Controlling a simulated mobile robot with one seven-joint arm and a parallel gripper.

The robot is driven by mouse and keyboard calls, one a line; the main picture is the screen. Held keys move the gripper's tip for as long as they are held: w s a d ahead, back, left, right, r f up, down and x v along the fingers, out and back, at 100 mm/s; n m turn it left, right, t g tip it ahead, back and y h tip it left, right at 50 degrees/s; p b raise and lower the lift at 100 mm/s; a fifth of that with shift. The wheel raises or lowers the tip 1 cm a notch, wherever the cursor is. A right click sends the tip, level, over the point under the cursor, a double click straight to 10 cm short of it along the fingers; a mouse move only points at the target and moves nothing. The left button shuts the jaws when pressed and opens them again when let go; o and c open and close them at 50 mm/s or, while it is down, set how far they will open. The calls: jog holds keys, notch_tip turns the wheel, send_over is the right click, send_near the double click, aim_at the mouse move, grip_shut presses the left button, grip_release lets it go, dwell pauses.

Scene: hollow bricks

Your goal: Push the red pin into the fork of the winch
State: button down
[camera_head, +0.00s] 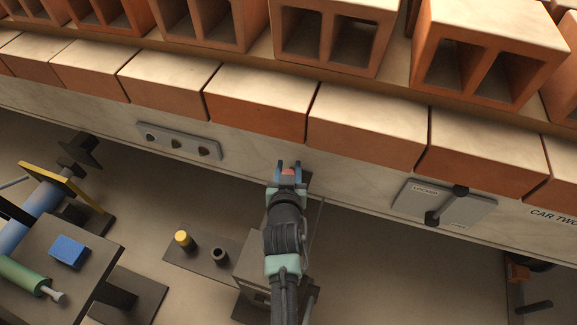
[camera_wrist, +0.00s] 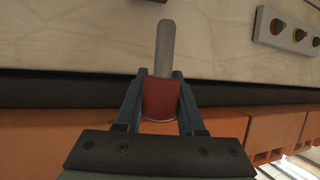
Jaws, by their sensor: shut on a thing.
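My gripper (camera_head: 289,167) is shut on the red pin (camera_head: 288,173), near the car wall. In the wrist view the pin's red head (camera_wrist: 161,98) sits between my two blue fingers, and its grey shank (camera_wrist: 166,48) sticks out beyond them. The shank touches nothing that I can make out. A grey box-like stand (camera_head: 253,262) is partly hidden under my arm; I cannot tell whether it is part of the winch. A machine with a blue cylinder (camera_head: 37,210) and a yellow bar stands at the left. I cannot make out the fork clearly in either view.
A dark plate (camera_head: 190,262) left of my arm bears a yellow-topped peg (camera_head: 183,239) and a dark socket (camera_head: 220,256). Hollow bricks (camera_head: 335,35) line the car above. A LOCKED lever plate (camera_head: 462,214) and a three-lamp panel (camera_head: 179,140) are on its wall.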

jog(key=shift+f+b, duration=1.1)
jog(key=shift+f, duration=0.5)
jog(key=shift+f+b, duration=0.4)
jog(key=shift+f, duration=0.25)
dwell(2.6)
jog(key=shift+r+p, duration=0.3)
jog(key=shift+r, duration=0.1)
dwell(0.5)
jog(key=shift+f+b, duration=0.3)
jog(key=shift+f, duration=0.05)
dwell(1.0)
jog(key=shift+r+p, duration=0.35)
jog(key=shift+p, duration=0.15)
dwell(0.4)
